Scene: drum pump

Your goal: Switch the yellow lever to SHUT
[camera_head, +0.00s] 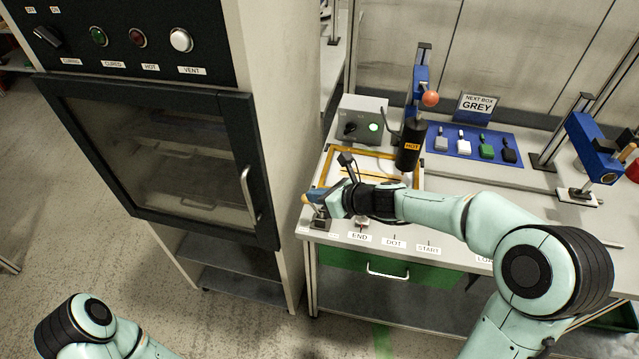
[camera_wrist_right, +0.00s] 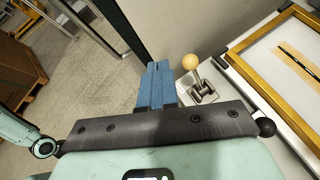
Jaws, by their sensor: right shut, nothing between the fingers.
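The yellow lever shows as a round yellow knob (camera_wrist_right: 190,62) on a small grey metal base (camera_wrist_right: 204,93) in the right wrist view. In the head view the knob (camera_head: 305,199) and base (camera_head: 320,223) are at the bench's front left corner, partly covered by my right gripper. My right gripper (camera_head: 317,196) is shut and empty. In the right wrist view its blue fingers (camera_wrist_right: 158,70) are just left of the knob; I cannot tell whether they touch it. No SHUT marking is readable. My left gripper is out of view; only part of its arm shows.
A gold-framed panel (camera_wrist_right: 263,90) lies beside the lever. A black dispenser marked HOT (camera_head: 408,150) stands behind my right wrist. A cabinet (camera_head: 160,150) with a glass door stands to the left.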

